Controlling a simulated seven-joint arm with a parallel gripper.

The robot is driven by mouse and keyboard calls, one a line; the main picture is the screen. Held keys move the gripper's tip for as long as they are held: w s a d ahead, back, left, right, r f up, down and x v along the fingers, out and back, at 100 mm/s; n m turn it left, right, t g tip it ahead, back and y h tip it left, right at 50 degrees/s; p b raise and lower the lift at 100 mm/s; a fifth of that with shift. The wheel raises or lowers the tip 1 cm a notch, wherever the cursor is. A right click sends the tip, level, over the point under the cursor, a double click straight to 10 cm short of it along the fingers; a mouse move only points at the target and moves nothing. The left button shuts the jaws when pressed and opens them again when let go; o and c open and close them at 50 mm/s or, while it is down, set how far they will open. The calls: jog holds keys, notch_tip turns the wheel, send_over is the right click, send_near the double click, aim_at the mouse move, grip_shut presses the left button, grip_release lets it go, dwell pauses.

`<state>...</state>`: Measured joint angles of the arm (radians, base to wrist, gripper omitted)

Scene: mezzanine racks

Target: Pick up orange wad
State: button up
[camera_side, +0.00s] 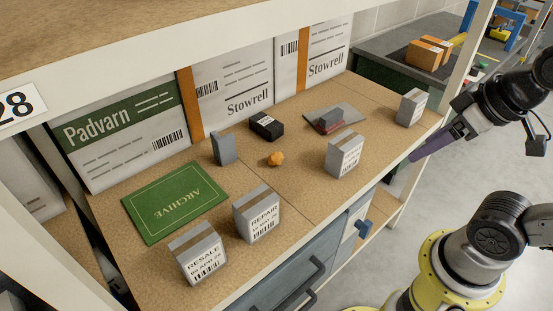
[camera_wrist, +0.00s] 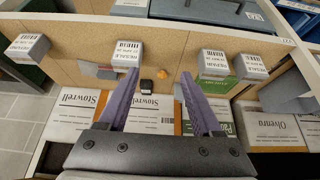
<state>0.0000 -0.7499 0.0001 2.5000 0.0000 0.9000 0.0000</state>
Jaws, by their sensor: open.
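The orange wad (camera_side: 275,159) is a small crumpled lump on the brown shelf board, right of an upright grey block (camera_side: 223,148) and in front of a black box (camera_side: 266,126). In the wrist view, the wad (camera_wrist: 164,73) shows between my two purple fingers, farther off on the board. My gripper (camera_side: 416,156) is at the right end of the shelf, well apart from the wad. In the wrist view, my gripper (camera_wrist: 160,74) is open, with nothing between its fingers.
Grey labelled boxes, marked REPAIR (camera_side: 257,215) and RESALE (camera_side: 198,254), stand at the front left. Other grey boxes (camera_side: 344,153) (camera_side: 411,107) stand to the right. A green ARCHIVE folder (camera_side: 174,201) lies at left. Large cartons (camera_side: 232,91) line the back; an upper shelf edge (camera_side: 180,58) overhangs.

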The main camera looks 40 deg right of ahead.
jog(key=shift+o, duration=0.3)
jog(key=m+g+h, duration=0.1)
jog(key=m, duration=2)
send_near(276, 156)
jog(key=shift+m, duration=0.3)
jog(key=x, duration=0.5)
jog(key=shift+w+a+r, duration=0.15)
jog(key=shift+w+a, duration=0.1)
jog(key=x, duration=0.4)
jog(key=shift+s+d, duration=0.2)
jog(key=shift+d, duration=0.05)
jog(key=shift+w+f, duration=0.25)
jog(key=shift+f, duration=0.3)
